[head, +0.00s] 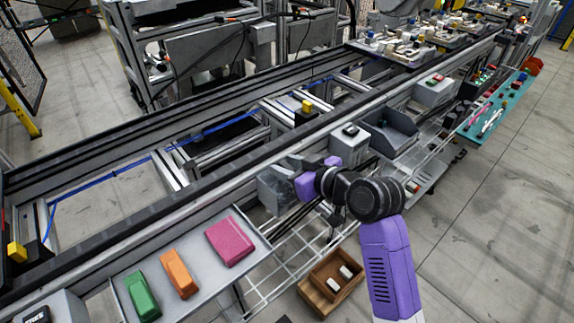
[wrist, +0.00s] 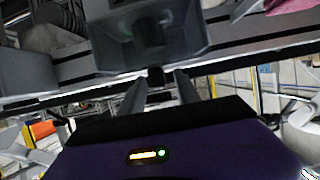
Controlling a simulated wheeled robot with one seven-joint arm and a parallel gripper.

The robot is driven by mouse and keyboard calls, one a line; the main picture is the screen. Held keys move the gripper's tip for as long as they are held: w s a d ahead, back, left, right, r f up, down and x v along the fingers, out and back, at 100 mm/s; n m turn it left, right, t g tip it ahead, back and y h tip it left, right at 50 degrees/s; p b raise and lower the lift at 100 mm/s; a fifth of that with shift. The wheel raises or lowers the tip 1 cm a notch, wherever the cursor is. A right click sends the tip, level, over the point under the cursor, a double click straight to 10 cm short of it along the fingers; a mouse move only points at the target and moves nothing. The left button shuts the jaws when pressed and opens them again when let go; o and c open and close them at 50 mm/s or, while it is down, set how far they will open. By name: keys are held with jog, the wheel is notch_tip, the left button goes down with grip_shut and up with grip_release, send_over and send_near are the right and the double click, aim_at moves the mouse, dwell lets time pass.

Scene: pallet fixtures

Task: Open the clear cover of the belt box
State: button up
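The belt box with its clear, smoky cover (head: 276,190) sits on the near side of the conveyor, left of my purple wrist. In the wrist view the see-through cover (wrist: 186,38) fills the top middle, with a dark block visible inside. It looks closed. A small dark tab (wrist: 155,76) sticks out from its lower edge. My gripper (wrist: 160,82) is open, with a finger on either side of the tab and what look like gaps between. I cannot tell whether a finger touches it. The fingertips are hidden in the head view.
A grey tray (head: 200,290) with green, orange and pink blocks lies left of the box. A grey switch box (head: 349,146) and an open grey bin (head: 400,140) stand to the right. A wooden crate (head: 312,297) with white pieces sits on the wire shelf below.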

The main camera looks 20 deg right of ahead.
grip_shut()
dwell(1.3)
